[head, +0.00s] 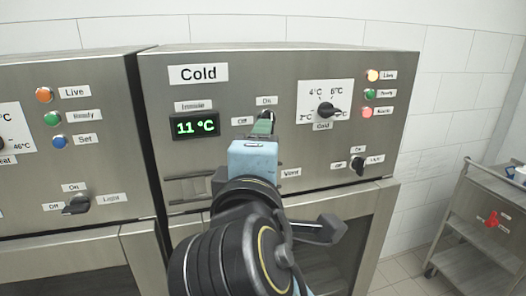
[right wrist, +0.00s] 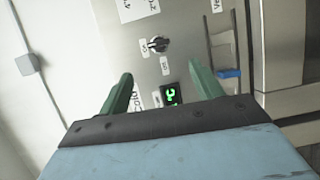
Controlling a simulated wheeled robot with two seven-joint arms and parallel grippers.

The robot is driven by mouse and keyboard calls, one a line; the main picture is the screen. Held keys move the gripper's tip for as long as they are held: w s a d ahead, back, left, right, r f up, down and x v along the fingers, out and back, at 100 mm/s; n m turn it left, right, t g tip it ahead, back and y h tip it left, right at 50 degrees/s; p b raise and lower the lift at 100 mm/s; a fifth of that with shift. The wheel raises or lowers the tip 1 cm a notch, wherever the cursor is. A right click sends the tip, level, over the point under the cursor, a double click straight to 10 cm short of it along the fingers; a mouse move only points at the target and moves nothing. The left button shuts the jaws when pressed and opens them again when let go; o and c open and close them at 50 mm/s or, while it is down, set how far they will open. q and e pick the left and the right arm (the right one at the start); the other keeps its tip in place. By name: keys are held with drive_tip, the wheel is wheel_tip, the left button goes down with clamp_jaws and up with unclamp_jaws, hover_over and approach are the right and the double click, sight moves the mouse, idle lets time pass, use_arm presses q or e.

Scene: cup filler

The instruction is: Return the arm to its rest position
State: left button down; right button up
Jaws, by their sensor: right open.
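My right gripper (head: 263,122) is in front of the Cold panel (head: 225,140) in the head view, with its light blue body and green fingers by the On/Off switch, which it mostly covers. In the right wrist view my right gripper (right wrist: 160,76) has its two green fingers spread apart, with nothing held between them. A dark knob (right wrist: 157,44) on the panel shows beyond the fingertips, apart from them. A green-lit display (right wrist: 171,94) shows between the fingers. My left gripper is in neither view.
The Cold unit's display (head: 195,125) reads 11 °C. A temperature dial (head: 327,110) and a small lower knob (head: 358,164) are to the right. Another unit (head: 65,150) stands close on the left. A metal cart (head: 478,215) stands at the right, past open floor.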

drive_tip(key=s+d+f+m+g, duration=0.1)
drive_tip(key=d+f+m+g, duration=0.4)
drive_tip(key=f, duration=0.8)
drive_tip(key=s+d+f+m+g, duration=0.25)
drive_tip(key=d+f, duration=0.45)
drive_tip(key=f, duration=0.6)
drive_tip(key=s+d+f+m+g+y, duration=0.1)
drive_tip(key=s+d+f+m+g, duration=0.25)
drive_tip(key=s+d+f, duration=0.45)
drive_tip(key=s+d+f+m+g, duration=0.3)
drive_tip(key=s+f+m, duration=0.1)
drive_tip(key=s+f, duration=0.4)
drive_tip(key=s+f+g+b, duration=0.3)
drive_tip(key=f+b, duration=0.7)
drive_tip(key=f, duration=2.3)
drive_tip(key=s+d+f+b, duration=0.1)
drive_tip(key=s+f+b, duration=0.3)
drive_tip(key=s+f, duration=0.4)
drive_tip(key=s+d+f+b, duration=0.2)
drive_tip(key=s+f+b, duration=0.2)
drive_tip(key=s+f, duration=0.5)
wheel_tip(320, 180, down, 7)
drive_tip(key=shift+d+r+n, duration=0.15)
drive_tip(key=shift+n, duration=0.15)
